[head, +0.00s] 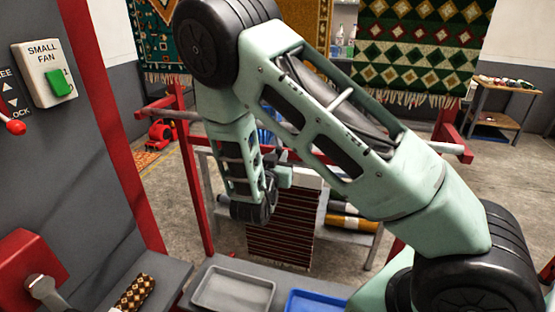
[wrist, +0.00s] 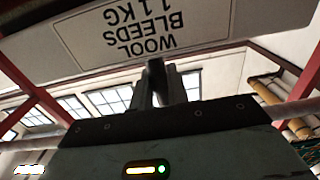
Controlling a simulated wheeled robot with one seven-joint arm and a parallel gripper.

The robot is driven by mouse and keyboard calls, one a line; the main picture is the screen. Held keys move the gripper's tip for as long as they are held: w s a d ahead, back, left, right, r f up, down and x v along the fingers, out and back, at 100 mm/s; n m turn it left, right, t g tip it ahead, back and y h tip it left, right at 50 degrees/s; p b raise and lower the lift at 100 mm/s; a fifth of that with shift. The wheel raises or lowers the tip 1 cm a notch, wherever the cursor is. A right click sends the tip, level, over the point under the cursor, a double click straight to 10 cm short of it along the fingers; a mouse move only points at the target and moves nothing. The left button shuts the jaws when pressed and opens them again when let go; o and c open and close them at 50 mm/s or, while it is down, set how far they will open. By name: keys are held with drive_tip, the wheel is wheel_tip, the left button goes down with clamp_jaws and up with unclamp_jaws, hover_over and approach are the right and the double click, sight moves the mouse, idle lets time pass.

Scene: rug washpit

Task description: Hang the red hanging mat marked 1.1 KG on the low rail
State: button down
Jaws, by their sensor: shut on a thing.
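The red hanging mat (head: 283,228) has dark and red stripes and hangs down below a pale header bar (head: 306,179). My gripper (head: 284,177) is shut on this header. In the wrist view the header's label (wrist: 140,27) reads WOOL BLEEDS 1.1 KG, upside down, above my gripper (wrist: 155,80). A red-posted frame stands around my arm, with a grey rail (head: 425,146) running across it behind the arm. A lower grey bar (head: 203,151) shows left of my forearm. I cannot tell whether the mat touches either bar.
A grey tray (head: 234,289) and a blue tray (head: 316,301) lie on the near bench. Rolled rugs (head: 352,223) lie on a rack behind the mat. A red post (head: 194,185) stands left. A wall panel with a SMALL FAN switch (head: 45,73) fills the left.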

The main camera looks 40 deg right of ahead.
drive_tip(key=shift+f, duration=0.1)
idle(0.3)
drive_tip(key=shift+f+b, duration=1.85)
drive_tip(key=shift+f, duration=0.15)
drive_tip(key=c, duration=1.3)
unclamp_jaws()
drive_tip(key=b+v, duration=0.4)
drive_tip(key=v, duration=1.3)
drive_tip(key=shift+s+a+b, duration=0.15)
drive_tip(key=shift+s+b, duration=0.05)
drive_tip(key=shift+b, duration=0.15)
